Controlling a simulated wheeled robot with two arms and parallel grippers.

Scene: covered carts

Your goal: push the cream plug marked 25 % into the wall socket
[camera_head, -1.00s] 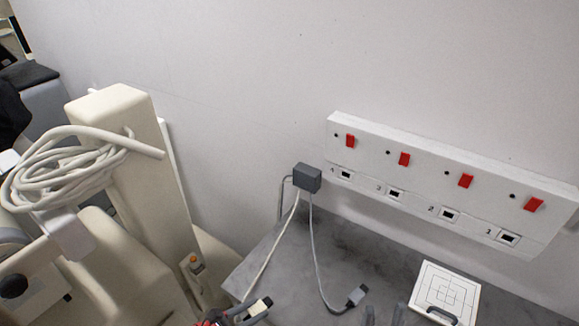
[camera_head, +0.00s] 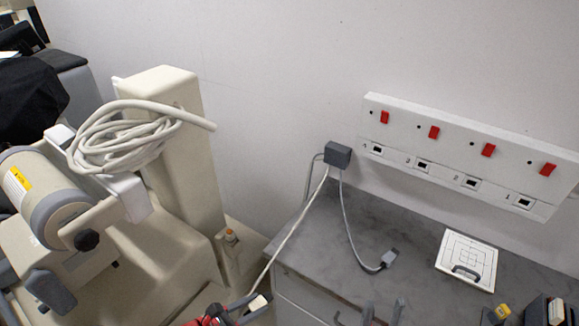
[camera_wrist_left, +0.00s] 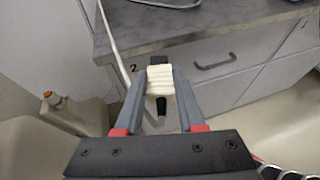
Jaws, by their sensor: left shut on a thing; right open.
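My left gripper (camera_head: 246,306) is at the bottom of the head view, in front of the counter's left corner. It is shut on the cream plug (camera_wrist_left: 160,80), which also shows in the head view (camera_head: 259,301). A cable runs up from there toward the grey box. The 25 % mark cannot be read. The white wall socket strip (camera_head: 455,158) has several red switches and numbered black openings, and is well above and right of the plug, apart from it.
A dark grey box (camera_head: 338,154) sits by the strip's left end. A grey plug (camera_head: 389,258) and a white square panel with a handle (camera_head: 467,261) lie on the grey counter (camera_head: 350,220). A cream machine with coiled cable (camera_head: 115,140) stands left. Dark items (camera_head: 545,311) sit bottom right.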

